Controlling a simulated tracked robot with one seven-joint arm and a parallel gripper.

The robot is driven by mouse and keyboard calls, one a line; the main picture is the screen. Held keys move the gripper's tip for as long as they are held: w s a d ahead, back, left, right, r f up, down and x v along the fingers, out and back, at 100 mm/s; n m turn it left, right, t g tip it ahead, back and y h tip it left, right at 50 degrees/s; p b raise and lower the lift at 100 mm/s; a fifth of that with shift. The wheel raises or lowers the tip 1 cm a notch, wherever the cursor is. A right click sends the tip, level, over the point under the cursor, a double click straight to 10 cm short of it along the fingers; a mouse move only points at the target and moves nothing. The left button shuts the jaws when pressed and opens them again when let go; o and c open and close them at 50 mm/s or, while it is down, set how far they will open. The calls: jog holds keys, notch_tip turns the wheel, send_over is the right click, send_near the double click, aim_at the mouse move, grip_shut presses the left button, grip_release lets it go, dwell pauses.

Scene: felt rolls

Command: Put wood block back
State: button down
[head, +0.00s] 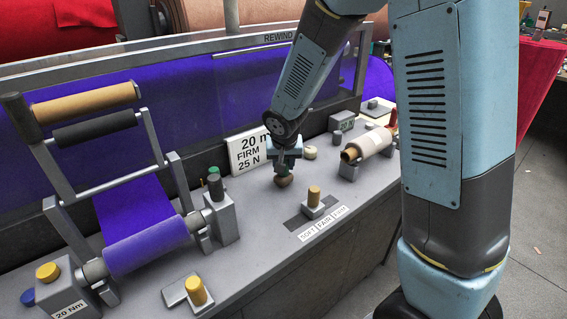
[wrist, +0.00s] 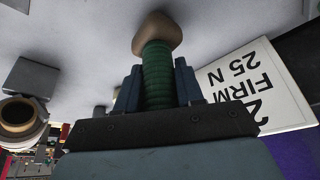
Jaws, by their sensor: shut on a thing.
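My gripper (head: 285,166) is above the grey bench in front of the sign, shut on a green ribbed grip (wrist: 158,75). A brown, rounded, wood-like end (wrist: 157,33) sticks out beyond the fingertips. It shows in the head view as a brown knob (head: 284,181) just under my gripper. I take this piece to be the wood block; no other plain block stands out. Whether its brown end touches the bench I cannot tell. The fingers hide part of the green grip.
A white sign (head: 250,152) reading 20 m FIRM 25 N stands behind my gripper. A cardboard core on a stand (head: 367,147) is right, a purple felt roll (head: 145,240) left. Bare bench (head: 255,262) lies between.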

jog(key=shift+f, duration=0.45)
dwell(0.3)
jog(key=c, duration=0.6)
grip_release()
jog(key=shift+c, duration=0.2)
jog(key=v, duration=1.3)
jog(key=shift+r, duration=0.3)
jog(key=shift+s+a, duration=0.1)
